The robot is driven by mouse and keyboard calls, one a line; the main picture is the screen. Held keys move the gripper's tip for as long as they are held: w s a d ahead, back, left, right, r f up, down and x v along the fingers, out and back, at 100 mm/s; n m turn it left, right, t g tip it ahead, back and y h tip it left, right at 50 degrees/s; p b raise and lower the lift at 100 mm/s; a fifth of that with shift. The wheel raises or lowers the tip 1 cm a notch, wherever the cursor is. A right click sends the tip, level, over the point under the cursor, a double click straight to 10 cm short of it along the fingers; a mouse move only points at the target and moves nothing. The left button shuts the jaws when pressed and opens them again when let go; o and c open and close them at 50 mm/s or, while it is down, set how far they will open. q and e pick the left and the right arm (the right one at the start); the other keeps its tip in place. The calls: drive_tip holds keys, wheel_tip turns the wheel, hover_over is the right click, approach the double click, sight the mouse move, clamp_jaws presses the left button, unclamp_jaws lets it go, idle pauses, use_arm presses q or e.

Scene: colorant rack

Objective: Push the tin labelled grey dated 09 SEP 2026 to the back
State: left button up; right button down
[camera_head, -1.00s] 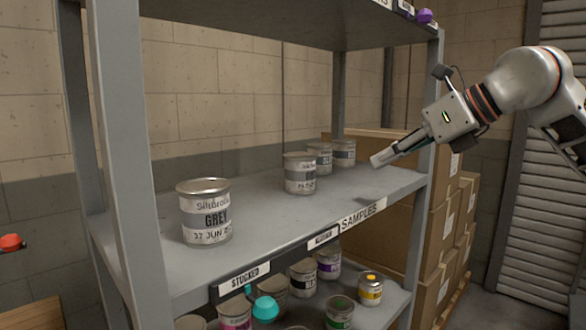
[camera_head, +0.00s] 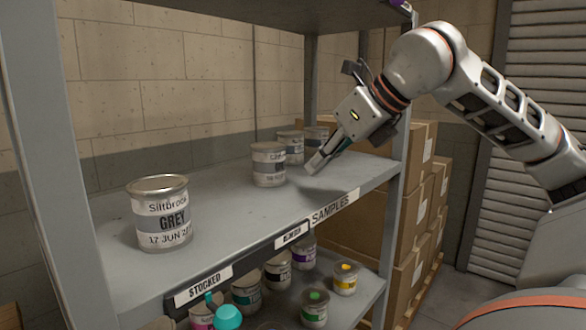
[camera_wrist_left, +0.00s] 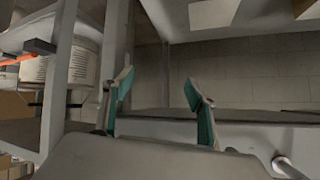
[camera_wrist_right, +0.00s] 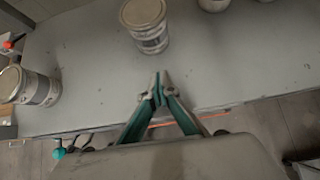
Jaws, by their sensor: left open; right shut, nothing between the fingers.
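On the middle shelf (camera_head: 215,245), a grey-banded tin (camera_head: 161,213) stands upright at the front left; its label reads GREY and 17 JUN. Another grey-banded tin (camera_head: 269,164) stands further along; its date is too small to read. Two more tins, one (camera_head: 291,146) and another (camera_head: 316,136), stand behind it, partly hidden. My right gripper (camera_head: 311,168) is shut and empty, pointing down just right of the second tin, apart from it. In the right wrist view the fingertips (camera_wrist_right: 161,78) lie just in front of that tin (camera_wrist_right: 146,25). My left gripper (camera_wrist_left: 157,85) is open and empty, seen only in its wrist view.
Shelf-edge labels read STOCKED (camera_head: 203,287) and SAMPLES (camera_head: 333,205). Several colour-marked tins stand on the lower shelf, including a yellow one (camera_head: 345,279). A shelf upright (camera_head: 393,215) stands right of my right gripper. Stacked cartons (camera_head: 427,185) stand beyond it.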

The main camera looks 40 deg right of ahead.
sight(284, 177)
drive_tip(key=x, duration=0.3)
drive_tip(key=shift+w, duration=0.55)
drive_tip(key=shift+w+a+r+b, duration=0.15)
drive_tip(key=shift+w+b, duration=0.15)
drive_tip(key=shift+w, duration=1.05)
